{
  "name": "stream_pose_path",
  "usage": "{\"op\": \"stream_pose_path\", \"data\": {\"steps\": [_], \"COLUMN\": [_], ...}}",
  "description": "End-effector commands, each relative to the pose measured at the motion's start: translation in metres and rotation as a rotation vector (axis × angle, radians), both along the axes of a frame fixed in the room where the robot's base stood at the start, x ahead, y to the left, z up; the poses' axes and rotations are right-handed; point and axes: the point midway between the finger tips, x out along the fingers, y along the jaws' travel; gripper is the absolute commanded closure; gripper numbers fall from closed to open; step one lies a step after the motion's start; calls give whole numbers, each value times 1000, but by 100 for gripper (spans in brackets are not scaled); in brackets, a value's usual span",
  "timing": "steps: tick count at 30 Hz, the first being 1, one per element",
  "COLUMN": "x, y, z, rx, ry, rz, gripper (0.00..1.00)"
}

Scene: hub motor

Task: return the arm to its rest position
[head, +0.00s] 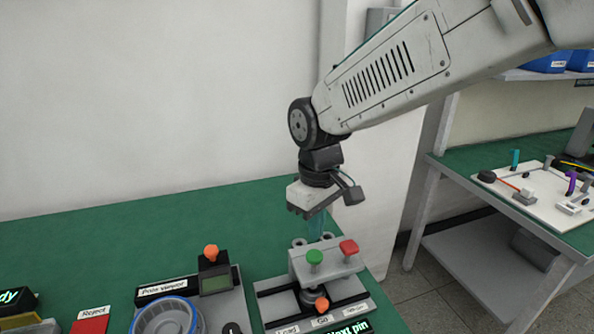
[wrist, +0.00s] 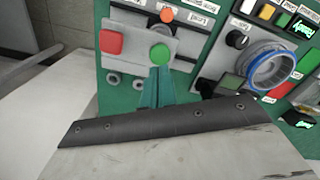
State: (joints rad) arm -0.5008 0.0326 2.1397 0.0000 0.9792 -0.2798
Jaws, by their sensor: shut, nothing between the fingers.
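My arm reaches in from the upper right of the head view and bends down at the wrist. My gripper (head: 316,232) points down just behind the grey press-like fixture (head: 325,262) with the green and red knobs. Its teal fingers also show in the wrist view (wrist: 157,78), close together with nothing between them. In the wrist view the fingertips appear close to the green knob (wrist: 160,54); I cannot tell whether they touch the fixture. The red knob (head: 348,247) is to the right of the green one.
A pole viewer unit (head: 166,312) with a blue ring stands left of the fixture. A red reject pad (head: 90,321) lies further left. The green bench (head: 100,235) is clear behind them. A second bench (head: 500,165) with small parts stands at right, across a floor gap.

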Motion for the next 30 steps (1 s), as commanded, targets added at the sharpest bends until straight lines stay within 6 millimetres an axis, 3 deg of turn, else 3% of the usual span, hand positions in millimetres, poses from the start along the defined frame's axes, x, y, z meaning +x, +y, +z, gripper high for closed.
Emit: {"op": "stream_pose_path", "data": {"steps": [2,5,18,24,30], "x": [-14,-39,-154,-188,-194], "y": [-8,-31,-165,-195,-208], "z": [-7,0,48,56,65], "rx": [-25,-43,-15,22,44], "ry": [43,70,17,-65,-122], "rz": [-39,-116,-583,-722,-781], "gripper": [100,100,100,100,100]}}
